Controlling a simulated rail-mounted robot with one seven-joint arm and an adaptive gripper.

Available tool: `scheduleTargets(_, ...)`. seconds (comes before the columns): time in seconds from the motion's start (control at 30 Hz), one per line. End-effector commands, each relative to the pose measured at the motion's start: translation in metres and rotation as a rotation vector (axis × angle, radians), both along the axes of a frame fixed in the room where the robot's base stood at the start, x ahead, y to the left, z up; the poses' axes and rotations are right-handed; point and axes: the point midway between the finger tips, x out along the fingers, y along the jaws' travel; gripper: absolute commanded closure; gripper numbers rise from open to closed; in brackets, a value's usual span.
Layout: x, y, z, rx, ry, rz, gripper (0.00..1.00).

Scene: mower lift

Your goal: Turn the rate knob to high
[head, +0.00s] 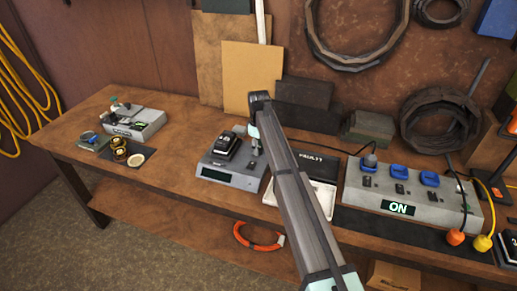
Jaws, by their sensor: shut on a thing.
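A grey charger-like unit (232,175) with a dark display on its front stands on the middle of the bench. A black battery-like block (227,146) sits on its top. My gripper (256,150) points down at the right rear of this unit, partly hidden behind my own arm. It is shut on a small part there, which I take to be the rate knob. The knob itself and its markings are too small and covered to read, so its setting cannot be told.
To the right, a grey power box (407,193) with blue sockets shows "ON". A white tray (325,195) lies behind my arm. Another grey device (138,124) and small round brass-coloured parts (119,148) are at the left. The bench (175,178) is clear between them.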

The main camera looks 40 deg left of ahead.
Motion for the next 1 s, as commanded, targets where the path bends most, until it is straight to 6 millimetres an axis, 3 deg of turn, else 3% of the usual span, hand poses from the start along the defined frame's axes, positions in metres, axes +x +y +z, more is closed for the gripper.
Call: scheduleTargets(1.0,-0.0009,-0.0005,-0.0024,-0.001,0.002,-0.892,0.98)
